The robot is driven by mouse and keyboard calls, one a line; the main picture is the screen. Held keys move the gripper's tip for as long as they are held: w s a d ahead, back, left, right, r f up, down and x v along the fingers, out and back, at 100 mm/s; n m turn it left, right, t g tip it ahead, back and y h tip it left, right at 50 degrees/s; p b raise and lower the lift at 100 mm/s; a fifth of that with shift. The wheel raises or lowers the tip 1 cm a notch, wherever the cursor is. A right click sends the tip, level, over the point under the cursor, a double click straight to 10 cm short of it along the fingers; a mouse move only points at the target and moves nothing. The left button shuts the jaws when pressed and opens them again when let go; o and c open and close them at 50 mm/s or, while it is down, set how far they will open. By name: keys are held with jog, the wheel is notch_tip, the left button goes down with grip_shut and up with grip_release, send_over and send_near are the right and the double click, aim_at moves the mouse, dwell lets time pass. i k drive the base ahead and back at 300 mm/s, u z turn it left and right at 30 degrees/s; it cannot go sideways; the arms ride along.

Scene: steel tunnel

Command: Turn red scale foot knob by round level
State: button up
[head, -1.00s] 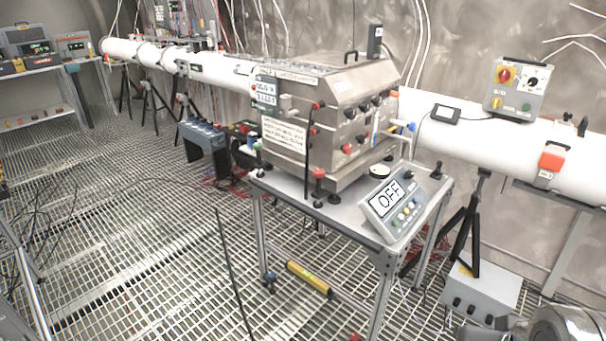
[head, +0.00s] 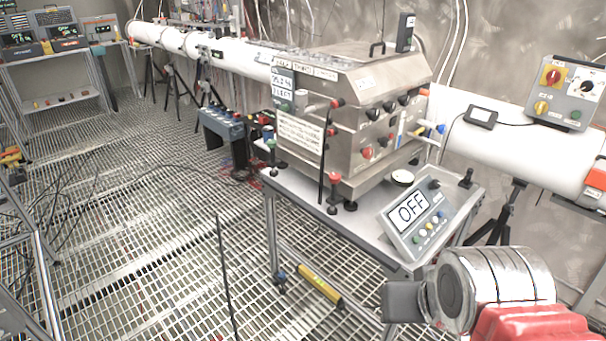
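A red knob (head: 334,177) tops a dark foot at the near edge of the scale's metal table (head: 300,200), below the steel box (head: 360,115). A small round white-topped disc with a dark rim (head: 402,177), which looks like the round level, sits on the table right of the box; its bubble is too small to read. The scale display (head: 415,215) reads OFF and has several coloured buttons. My arm shows at the lower right, in front of the table's right side. My gripper's fingers cannot be made out, and nothing of mine touches the red knob.
A green-topped foot (head: 271,146) and a black foot (head: 466,179) stand at other table corners. A thin black rod or cable (head: 226,280) crosses the near view. A yellow tube (head: 307,284) lies low under the table. The grated floor (head: 130,230) at left is mostly open, with loose cables.

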aim_at(335, 178)
jog(key=u, duration=0.4)
jog(key=i, duration=0.5)
jog(key=u, duration=0.9)
jog(key=i, duration=0.7)
jog(key=u, duration=0.5)
